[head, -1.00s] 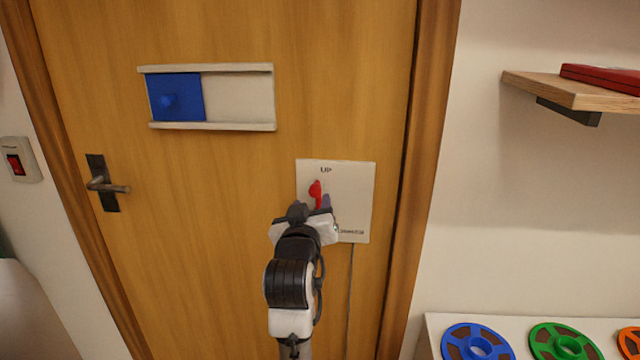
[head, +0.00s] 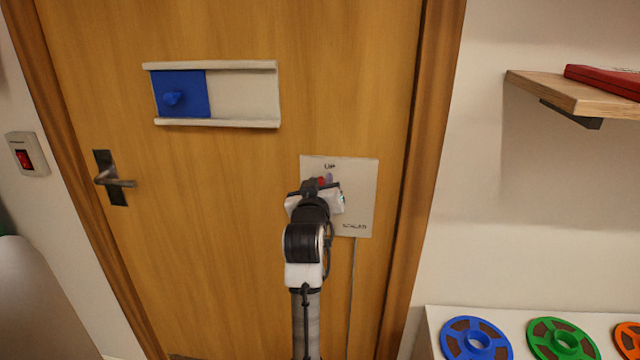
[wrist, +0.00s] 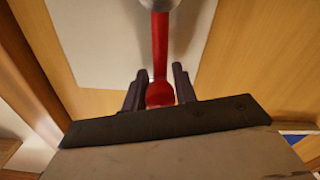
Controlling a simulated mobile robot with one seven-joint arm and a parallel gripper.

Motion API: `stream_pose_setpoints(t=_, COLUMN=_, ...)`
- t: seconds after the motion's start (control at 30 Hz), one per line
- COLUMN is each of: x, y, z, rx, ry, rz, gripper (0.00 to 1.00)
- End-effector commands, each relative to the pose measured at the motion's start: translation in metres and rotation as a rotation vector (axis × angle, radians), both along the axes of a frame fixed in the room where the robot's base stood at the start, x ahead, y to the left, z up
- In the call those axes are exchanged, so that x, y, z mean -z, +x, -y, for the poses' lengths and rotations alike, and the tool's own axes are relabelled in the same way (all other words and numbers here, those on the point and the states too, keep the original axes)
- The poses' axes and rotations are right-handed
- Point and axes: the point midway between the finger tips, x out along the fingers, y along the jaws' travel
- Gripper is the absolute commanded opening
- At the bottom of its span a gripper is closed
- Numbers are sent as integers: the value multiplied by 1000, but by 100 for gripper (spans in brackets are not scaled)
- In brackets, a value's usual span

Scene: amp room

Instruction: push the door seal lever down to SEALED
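The door seal lever (wrist: 160,45) is red with a round knob. In the wrist view it runs from a grey pivot to the knob, which lies between my two dark fingers. My gripper (wrist: 160,88) looks closed on the knob, with no clear gap on either side. In the head view, my gripper (head: 322,184) is in front of the white lever plate (head: 360,195) and hides most of the lever; a bit of red (head: 321,182) shows near the UP label (head: 329,167). The SEALED label (head: 354,226) is lower on the plate.
The plate is on a wooden door (head: 220,230) with a metal handle (head: 115,181) and a blue sliding panel (head: 185,100). A shelf (head: 565,92) juts from the wall at right. Below it are reels, one blue (head: 450,338). The door around the plate is clear.

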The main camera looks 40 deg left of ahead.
Motion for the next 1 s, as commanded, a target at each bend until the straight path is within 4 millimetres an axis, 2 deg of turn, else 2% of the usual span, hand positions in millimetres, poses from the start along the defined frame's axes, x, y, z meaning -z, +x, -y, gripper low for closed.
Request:
stream_pose_setpoints(t=0.03, x=0, y=0, z=0, rx=0, ry=0, rz=0, gripper=21)
stream_pose_setpoints(t=0.2, x=0, y=0, z=0, rx=0, ry=0, rz=0, gripper=0)
stream_pose_setpoints(t=0.67, x=1, y=3, z=5, rx=1, ry=46, rz=-28, gripper=0)
stream_pose_setpoints(t=1.0, x=4, y=13, z=22, rx=1, ry=256, rz=-155, gripper=0)
